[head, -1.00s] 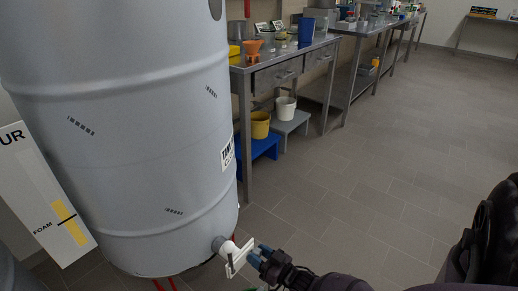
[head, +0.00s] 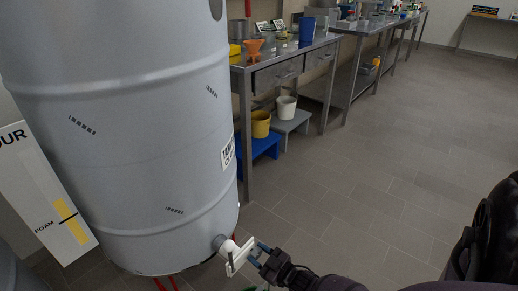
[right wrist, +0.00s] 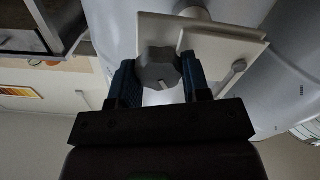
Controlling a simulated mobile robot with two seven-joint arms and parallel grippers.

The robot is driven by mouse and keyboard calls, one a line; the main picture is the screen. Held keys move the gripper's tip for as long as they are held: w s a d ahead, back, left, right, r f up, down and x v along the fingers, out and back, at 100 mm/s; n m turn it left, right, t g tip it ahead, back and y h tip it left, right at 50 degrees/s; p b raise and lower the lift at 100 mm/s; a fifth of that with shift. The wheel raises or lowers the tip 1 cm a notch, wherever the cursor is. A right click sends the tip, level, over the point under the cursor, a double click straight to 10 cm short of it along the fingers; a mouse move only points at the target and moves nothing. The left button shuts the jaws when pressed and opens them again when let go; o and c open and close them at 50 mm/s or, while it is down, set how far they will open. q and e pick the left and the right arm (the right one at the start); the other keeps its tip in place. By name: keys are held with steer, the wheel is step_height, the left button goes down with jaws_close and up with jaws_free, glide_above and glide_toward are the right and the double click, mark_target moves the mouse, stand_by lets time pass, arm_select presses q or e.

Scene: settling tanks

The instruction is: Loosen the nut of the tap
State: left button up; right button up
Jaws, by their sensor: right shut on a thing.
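The tap (head: 238,259) is a white fitting low on the side of the big pale grey tank (head: 150,130), near the bottom of the head view. In the right wrist view its flat white plates (right wrist: 215,42) fill the upper middle. The nut (right wrist: 158,68) is a grey lobed knob in front of these plates. My right gripper (head: 258,254) is at the tap, its blue fingers on either side of the nut. In the wrist view the right gripper (right wrist: 160,82) is shut on the nut. The nut is hard to make out in the head view. My left gripper is out of view.
A steel bench (head: 275,73) with an orange funnel (head: 254,48) and containers stands behind the tank. A yellow bucket (head: 260,124) and a white bucket (head: 286,108) stand on low steps beneath. A foam gauge board (head: 45,195) leans left. The tiled floor at right is clear.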

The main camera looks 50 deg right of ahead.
steer(key=n, duration=0.5)
steer(key=shift+f+n, duration=0.15)
steer(key=shift+n, duration=0.15)
steer(key=n+b, duration=0.1)
steer(key=n, duration=0.2)
steer(key=shift+s+a+f, duration=0.1)
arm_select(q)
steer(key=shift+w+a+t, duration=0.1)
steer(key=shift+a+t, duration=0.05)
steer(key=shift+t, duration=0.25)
arm_select(e)
steer(key=shift+n, duration=1.6)
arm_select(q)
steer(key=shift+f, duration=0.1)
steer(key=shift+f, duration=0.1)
arm_select(e)
steer(key=o, duration=0.9)
